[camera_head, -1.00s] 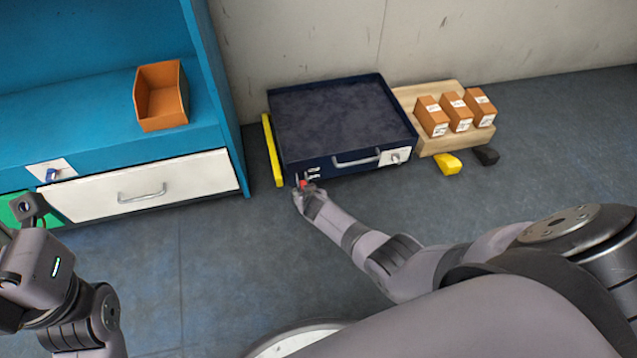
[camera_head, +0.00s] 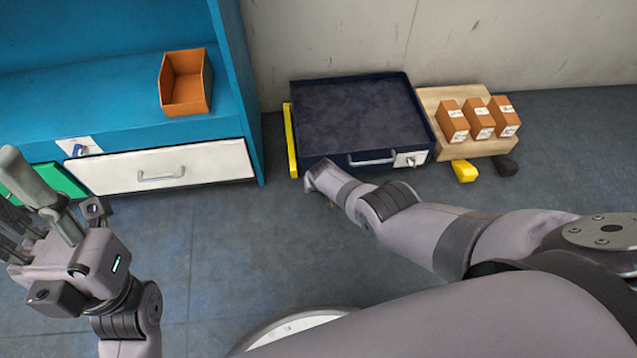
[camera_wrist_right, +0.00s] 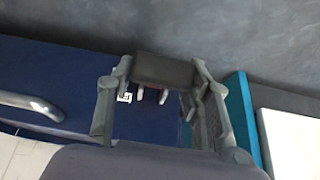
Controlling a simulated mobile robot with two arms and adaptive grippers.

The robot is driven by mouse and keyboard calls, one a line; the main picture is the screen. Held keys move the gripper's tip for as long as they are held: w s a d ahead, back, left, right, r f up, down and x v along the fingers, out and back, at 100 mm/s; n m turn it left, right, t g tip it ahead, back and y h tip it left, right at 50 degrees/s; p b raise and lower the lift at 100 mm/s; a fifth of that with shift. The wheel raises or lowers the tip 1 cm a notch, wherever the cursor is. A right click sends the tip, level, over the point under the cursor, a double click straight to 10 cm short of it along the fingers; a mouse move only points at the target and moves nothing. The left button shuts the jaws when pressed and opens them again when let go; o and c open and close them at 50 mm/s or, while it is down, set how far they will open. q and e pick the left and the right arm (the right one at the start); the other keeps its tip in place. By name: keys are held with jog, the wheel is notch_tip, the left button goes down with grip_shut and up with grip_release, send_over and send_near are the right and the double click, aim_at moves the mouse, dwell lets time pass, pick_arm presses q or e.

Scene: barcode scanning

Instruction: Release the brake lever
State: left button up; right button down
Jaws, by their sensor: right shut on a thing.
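A dark blue flat cart (camera_head: 365,108) stands on the floor by the wall. My right gripper (camera_wrist_right: 163,72) is at its front left corner, with the wrist hiding it in the head view. In the right wrist view, its two fingers are on either side of a black block, which looks like the brake lever's end (camera_wrist_right: 163,70). The gripper is shut on it. A bit of red and pale brackets show just behind the block on the blue front. My left gripper (camera_head: 12,195) is at the left edge of the head view, its fingers apart and nothing seen between them.
A blue workbench (camera_head: 110,120) with a white drawer (camera_head: 165,169) and an orange bin (camera_head: 186,85) stands left. A wooden pallet (camera_head: 432,104) with three brown boxes is right of the cart. A yellow bar (camera_head: 290,140) lies along the cart's left side.

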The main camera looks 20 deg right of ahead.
jog(key=c, duration=0.8)
grip_release()
jog(key=shift+a+r, duration=0.1)
jog(key=shift+r, duration=0.05)
jog(key=shift+s+a+r, duration=0.1)
jog(key=shift+s+r, duration=0.1)
jog(key=shift+r, duration=0.1)
jog(key=shift+v, duration=3.2)
jog(key=shift+r, duration=0.1)
